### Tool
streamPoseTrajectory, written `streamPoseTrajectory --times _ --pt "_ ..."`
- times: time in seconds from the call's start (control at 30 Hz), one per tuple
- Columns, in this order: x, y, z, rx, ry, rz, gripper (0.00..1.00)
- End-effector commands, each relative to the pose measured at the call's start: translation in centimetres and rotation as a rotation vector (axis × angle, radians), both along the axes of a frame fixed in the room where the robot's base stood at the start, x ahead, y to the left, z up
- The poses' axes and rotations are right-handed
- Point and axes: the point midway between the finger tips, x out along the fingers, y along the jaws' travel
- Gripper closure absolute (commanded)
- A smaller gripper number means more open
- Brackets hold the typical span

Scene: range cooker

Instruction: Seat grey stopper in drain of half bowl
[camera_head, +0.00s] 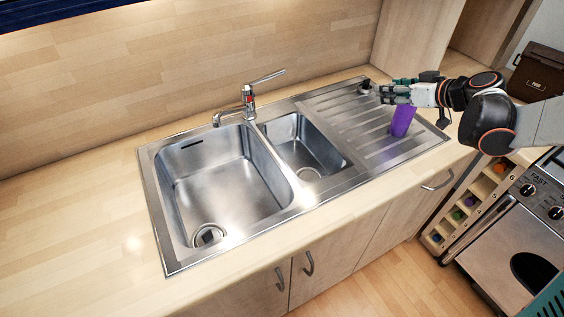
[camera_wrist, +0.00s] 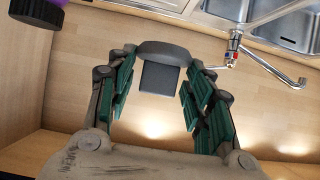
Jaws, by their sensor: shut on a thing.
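The half bowl (camera_head: 300,145) is the smaller, empty middle bowl. Its round drain (camera_head: 308,173) is at the bottom, open and uncovered.
The tap (camera_head: 247,100) rises behind the bowls. A wooden panel (camera_head: 415,40) stands behind my gripper.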

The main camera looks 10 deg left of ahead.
Motion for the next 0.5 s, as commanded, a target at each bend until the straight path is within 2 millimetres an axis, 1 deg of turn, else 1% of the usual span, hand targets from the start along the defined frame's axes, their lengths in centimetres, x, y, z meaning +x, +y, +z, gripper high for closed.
streamPoseTrajectory --times 0.2,0.27,0.37,0.5 --pt "0.0 0.0 0.0 0.0 0.0 -0.001 0.69" --pt "-0.4 0.1 -0.3 -0.002 0.004 -0.015 0.69" --pt "-1.8 0.5 -1.6 -0.007 0.016 -0.075 0.69" --pt "-4.8 0.8 -3.6 -0.01 0.021 -0.203 0.69"
